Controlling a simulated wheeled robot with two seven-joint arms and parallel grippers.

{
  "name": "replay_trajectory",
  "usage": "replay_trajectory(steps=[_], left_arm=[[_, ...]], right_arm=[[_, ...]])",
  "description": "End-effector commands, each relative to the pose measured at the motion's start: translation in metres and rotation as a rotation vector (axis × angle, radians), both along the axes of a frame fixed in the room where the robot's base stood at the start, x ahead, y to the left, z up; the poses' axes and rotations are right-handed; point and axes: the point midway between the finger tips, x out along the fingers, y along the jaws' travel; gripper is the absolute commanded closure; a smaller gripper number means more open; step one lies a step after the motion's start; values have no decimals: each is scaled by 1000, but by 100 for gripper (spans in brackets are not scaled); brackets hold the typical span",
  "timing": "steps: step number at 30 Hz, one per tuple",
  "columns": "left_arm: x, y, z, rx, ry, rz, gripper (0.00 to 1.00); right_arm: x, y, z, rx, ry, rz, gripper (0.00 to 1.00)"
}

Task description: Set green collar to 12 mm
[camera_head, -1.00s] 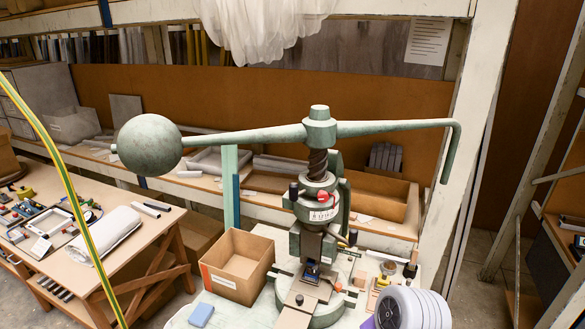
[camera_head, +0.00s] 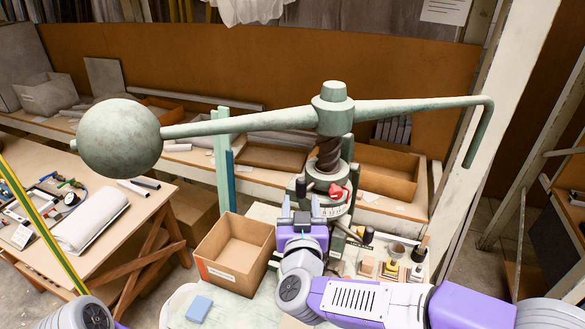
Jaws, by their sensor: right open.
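The green fly press has a long arm with a ball weight (camera_head: 120,138) at the left and a bent handle at the right. Its dark screw (camera_head: 331,152) runs down into a green collar (camera_head: 325,178). A red part (camera_head: 339,193) is on the collar's front, above a pale band with markings (camera_head: 338,210) too small to read. My right gripper (camera_head: 302,206) is open and empty, fingers upward, in front of the press, low and left of the red part. It hides the lower ram. My left gripper is not in view; part of my left arm shows at lower left.
Small wooden blocks and bottles (camera_head: 392,270) are at the right. A side bench (camera_head: 110,240) holds a white roll and tools.

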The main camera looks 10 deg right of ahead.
Motion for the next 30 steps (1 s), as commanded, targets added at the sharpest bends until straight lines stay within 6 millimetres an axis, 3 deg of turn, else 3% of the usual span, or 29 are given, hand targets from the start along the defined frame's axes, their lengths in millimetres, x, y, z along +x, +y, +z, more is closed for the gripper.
replay_trajectory(steps=[5,16,27,30], left_arm=[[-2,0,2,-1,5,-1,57],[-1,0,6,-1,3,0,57],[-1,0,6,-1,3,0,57],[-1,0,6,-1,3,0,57]], right_arm=[[13,-3,2,1,-3,-2,49],[65,-15,1,1,-2,0,49],[73,-17,0,2,-2,1,49],[73,-17,0,2,-2,1,61]])
